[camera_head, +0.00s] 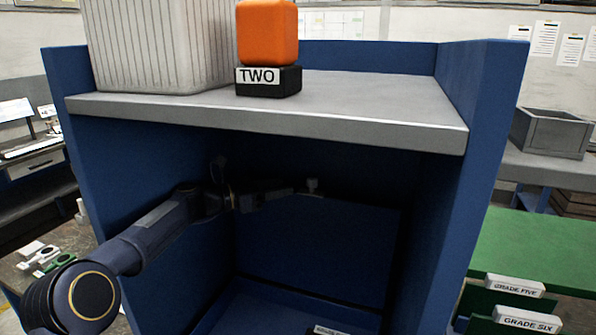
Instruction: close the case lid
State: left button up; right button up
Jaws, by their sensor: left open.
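My left arm reaches from the left into the dark space under the grey shelf. Its gripper (305,189) is small and dim there, open, with nothing visible in it. Below and behind it a dark blue upright panel (315,250) stands in the shadow. It may be the raised case lid or the back of the unit; I cannot tell which. A blue tray-like edge (245,318) with a pale label shows at the bottom, cut off by the frame. The gripper appears apart from the panel. My right gripper is not in view.
The blue unit's side wall (468,180) and the grey shelf (280,115) enclose the space around my left arm. On the shelf stand a ribbed white bin (160,45) and an orange block (267,32) on a black base marked TWO. A green table (535,250) lies right.

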aim_at(308, 180)
pick_arm(q)
jog(key=p+x, duration=0.3)
jog(key=x, duration=0.4)
jog(key=shift+w+r, duration=0.15)
jog(key=shift+w, duration=0.1)
jog(key=shift+w+d, duration=0.2)
jog(key=shift+d, duration=0.3)
grip_shut()
